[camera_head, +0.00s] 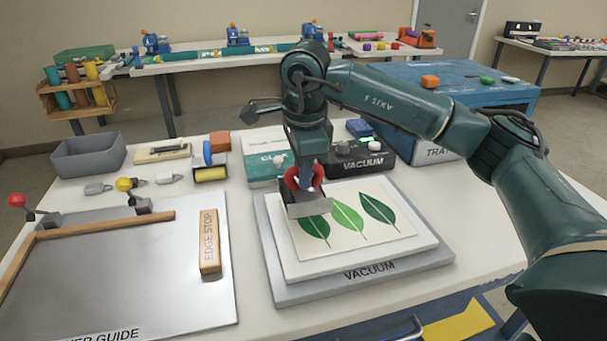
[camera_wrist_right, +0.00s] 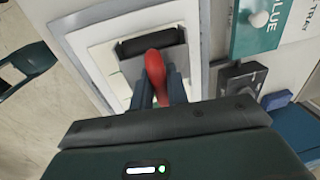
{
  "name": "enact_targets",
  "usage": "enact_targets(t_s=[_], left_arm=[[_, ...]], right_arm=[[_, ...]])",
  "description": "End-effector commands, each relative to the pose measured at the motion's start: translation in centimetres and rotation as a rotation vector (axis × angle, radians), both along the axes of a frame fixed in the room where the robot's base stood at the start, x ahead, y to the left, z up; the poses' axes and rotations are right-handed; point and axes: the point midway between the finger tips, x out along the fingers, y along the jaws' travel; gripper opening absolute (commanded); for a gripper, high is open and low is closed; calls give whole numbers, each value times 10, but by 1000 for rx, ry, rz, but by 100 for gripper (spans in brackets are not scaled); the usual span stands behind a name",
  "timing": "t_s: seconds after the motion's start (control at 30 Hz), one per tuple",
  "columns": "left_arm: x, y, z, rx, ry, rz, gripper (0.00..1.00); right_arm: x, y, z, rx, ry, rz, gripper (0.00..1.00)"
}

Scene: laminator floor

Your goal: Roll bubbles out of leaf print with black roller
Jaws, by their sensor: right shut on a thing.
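The leaf print (camera_head: 349,238), a cream sheet with several green leaves, lies on a white board (camera_head: 301,270) on the grey vacuum plate (camera_head: 440,260). My right gripper (camera_head: 306,182) is shut on the red handle of the roller, above the print's left part. The roller's grey frame (camera_head: 309,206) covers part of the leftmost leaf. In the right wrist view the black roller (camera_wrist_right: 146,42) lies across the print, beyond the red handle (camera_wrist_right: 155,68) between my fingers (camera_wrist_right: 158,92). I cannot tell whether the roller touches the print. My left gripper is not in view.
A black vacuum box (camera_head: 357,158) and a teal-and-white glue box (camera_head: 262,168) stand behind the plate. The edge stop (camera_head: 209,242) lies on the metal guide board (camera_head: 130,275) at left. A yellow roller (camera_head: 210,174) and grey bin (camera_head: 88,157) sit farther back.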

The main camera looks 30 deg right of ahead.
Motion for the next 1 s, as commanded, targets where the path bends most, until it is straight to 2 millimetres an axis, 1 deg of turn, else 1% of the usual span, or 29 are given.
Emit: enact_targets(t_s=[0.03, 0.5, 0.63, 1.0], left_arm=[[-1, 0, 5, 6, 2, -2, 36], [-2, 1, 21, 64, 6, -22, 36], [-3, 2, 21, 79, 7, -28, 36], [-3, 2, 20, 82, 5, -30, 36]], right_arm=[[0, 0, 8, 0, 1, 1, 0], [-3, 3, 50, 1, -1, 0, 0], [-4, 4, 55, 1, -1, -1, 0], [-4, 4, 55, 1, -1, 0, 0]])
